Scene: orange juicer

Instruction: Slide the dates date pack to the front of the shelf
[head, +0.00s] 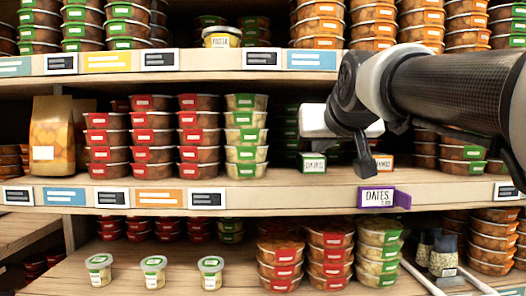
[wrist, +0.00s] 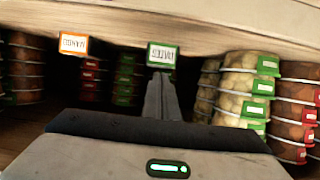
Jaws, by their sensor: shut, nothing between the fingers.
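The dates pack (head: 314,163) is a small box with a green-edged front and upside-down print, standing on the middle shelf. It also shows in the wrist view (wrist: 163,55), straight beyond my fingertips. My gripper (wrist: 161,88) is shut and empty, its fingers pointing at this pack. I cannot tell whether they touch it. In the head view my gripper's white body (head: 325,121) hangs above and in front of the pack, and its fingers are hidden. A purple-backed DATES label (head: 378,198) sits on the shelf's front edge, to the right of the pack.
An orange-edged pack (head: 381,162) stands right of the dates pack, behind my arm. Stacks of green-labelled tubs (head: 245,135) and red-labelled tubs (head: 195,135) stand to the left. The upper shelf (head: 262,70) is close above my gripper. Bare shelf board (head: 280,188) lies in front of the packs.

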